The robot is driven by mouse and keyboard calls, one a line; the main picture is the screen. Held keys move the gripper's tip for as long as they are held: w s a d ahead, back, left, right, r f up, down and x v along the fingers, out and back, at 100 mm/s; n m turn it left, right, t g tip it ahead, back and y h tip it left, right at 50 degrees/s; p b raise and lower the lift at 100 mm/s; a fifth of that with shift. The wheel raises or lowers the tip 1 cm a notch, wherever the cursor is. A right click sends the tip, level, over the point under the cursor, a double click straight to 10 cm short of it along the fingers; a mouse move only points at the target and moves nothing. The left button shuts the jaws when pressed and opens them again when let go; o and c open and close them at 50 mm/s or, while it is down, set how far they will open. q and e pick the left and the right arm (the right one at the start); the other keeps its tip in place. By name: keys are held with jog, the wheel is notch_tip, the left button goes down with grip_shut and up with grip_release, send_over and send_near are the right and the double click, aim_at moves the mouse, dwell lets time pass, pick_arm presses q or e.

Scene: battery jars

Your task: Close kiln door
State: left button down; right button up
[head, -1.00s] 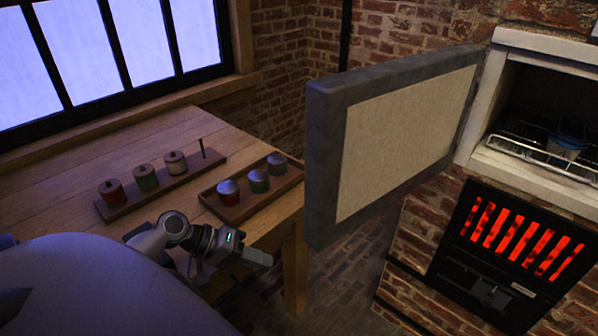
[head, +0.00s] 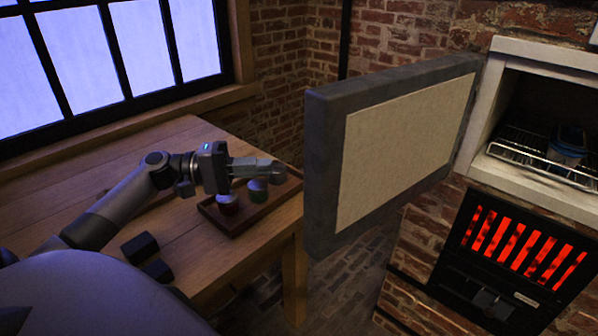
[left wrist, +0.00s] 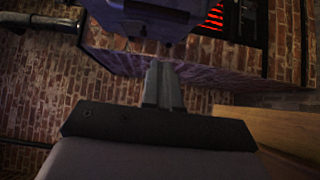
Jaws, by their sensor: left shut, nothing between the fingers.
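The kiln door (head: 400,145) stands wide open, a thick grey slab with a pale inner panel, swung out to the left of the kiln (head: 545,115). The kiln's chamber is open to view and holds a wire rack with a blue container (head: 568,145) on it. My left gripper (head: 283,170) is shut and empty, above the jar tray and a little left of the door's free edge, apart from it in the picture. In the left wrist view its shut fingers (left wrist: 163,85) point toward brickwork and a dark shape at the top. My right gripper is not in view.
A wooden table (head: 170,215) stands under the window at left. A tray (head: 245,228) with jars sits at its right end, partly hidden by my left gripper. Glowing red bars (head: 520,245) show below the chamber. Floor is clear between table and kiln.

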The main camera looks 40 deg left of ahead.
pick_arm(q)
jog(key=w+d+p, duration=0.2)
jog(key=w+d, duration=0.1)
jog(key=d, duration=0.5)
dwell(0.4)
